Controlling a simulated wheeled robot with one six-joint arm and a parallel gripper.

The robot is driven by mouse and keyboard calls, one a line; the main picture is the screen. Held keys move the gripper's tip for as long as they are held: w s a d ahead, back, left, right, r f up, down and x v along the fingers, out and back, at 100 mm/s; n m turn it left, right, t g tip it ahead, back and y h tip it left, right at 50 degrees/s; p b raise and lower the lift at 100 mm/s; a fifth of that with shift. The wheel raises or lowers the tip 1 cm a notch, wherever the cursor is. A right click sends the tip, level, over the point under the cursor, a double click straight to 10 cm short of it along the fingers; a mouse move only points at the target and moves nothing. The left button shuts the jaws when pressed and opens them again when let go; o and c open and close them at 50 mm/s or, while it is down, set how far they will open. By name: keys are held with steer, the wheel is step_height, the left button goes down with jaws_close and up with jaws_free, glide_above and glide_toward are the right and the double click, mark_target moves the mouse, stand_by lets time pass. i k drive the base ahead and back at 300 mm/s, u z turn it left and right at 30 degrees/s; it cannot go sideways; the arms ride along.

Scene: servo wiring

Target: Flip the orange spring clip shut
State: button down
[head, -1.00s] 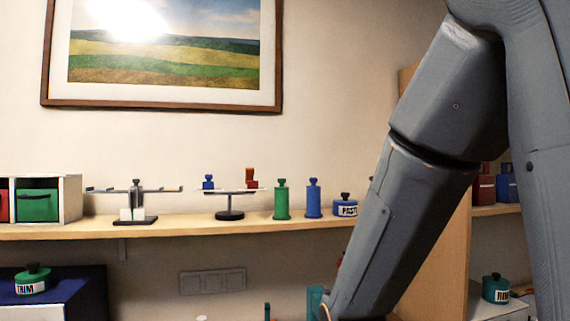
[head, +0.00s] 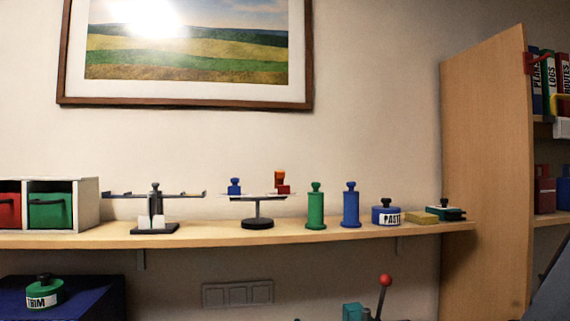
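I cannot make out the orange spring clip in the head view. My gripper is out of view. Only a grey piece of my arm shows at the lower right edge.
A wall shelf (head: 290,238) holds a balance with weights (head: 257,208), green (head: 316,208) and blue (head: 351,207) cylinders and a PASTE tin (head: 386,213). A red-knobbed lever (head: 384,283) rises below it. A wooden cabinet (head: 487,170) stands right. A TRIM tin (head: 44,292) sits lower left.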

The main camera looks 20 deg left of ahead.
mark_target(279, 176)
steer(key=k, duration=0.65)
steer(key=u, duration=0.85)
steer(key=i, duration=0.5)
